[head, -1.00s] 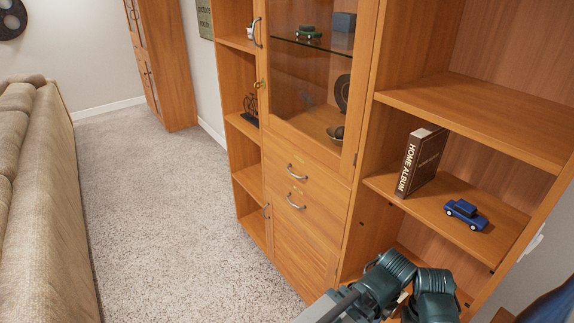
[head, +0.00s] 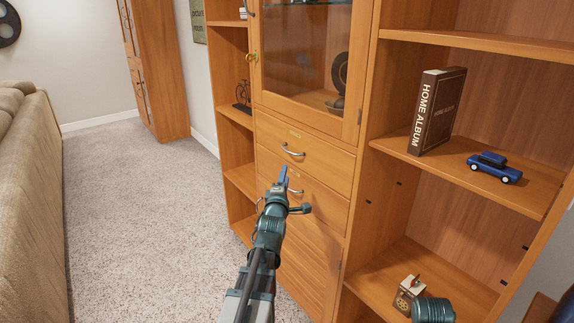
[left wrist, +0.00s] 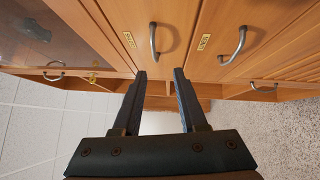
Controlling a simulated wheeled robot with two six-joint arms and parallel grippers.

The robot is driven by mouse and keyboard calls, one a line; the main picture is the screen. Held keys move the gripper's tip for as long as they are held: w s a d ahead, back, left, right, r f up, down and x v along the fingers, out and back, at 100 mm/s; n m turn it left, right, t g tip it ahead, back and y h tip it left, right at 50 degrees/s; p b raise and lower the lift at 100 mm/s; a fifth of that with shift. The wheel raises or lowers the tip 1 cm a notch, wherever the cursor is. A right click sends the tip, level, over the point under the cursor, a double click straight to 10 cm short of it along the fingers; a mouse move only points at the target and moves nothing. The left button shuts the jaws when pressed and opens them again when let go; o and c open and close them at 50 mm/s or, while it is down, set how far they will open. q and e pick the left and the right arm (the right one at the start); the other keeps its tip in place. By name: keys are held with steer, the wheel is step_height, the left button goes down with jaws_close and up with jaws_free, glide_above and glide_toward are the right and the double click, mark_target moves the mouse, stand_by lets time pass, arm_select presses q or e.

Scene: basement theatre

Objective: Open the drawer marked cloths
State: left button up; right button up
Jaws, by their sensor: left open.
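Two wooden drawers sit one above the other under a glass door, each with a curved metal handle and a small label too blurred to read. The upper drawer (head: 325,158) has its handle (head: 292,150) clear in the head view. The lower drawer (head: 325,202) has its handle partly behind my left gripper (head: 284,173). Both drawers are shut. In the left wrist view, my open, empty left gripper (left wrist: 160,73) points at the drawer fronts, with the upper handle (left wrist: 155,42) beyond its fingertips and the lower handle (left wrist: 234,46) to the right.
The glass door (head: 305,60) above is shut. Open shelves to the right hold a brown album (head: 437,110), a blue toy car (head: 494,167) and a small box (head: 407,291). A beige sofa (head: 30,190) stands left, with clear carpet (head: 140,220) between.

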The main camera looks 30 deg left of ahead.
mark_target(287, 151)
arm_select(q)
steer(key=shift+n, duration=0.3)
steer(key=x, duration=0.4)
steer(key=p+x, duration=0.1)
steer(key=x, duration=0.4)
steer(key=a+r+p+x, duration=0.1)
steer(key=x, duration=0.4)
steer(key=shift+s+a, duration=0.1)
steer(key=shift+s, duration=0.2)
jaws_close()
stand_by(0.8)
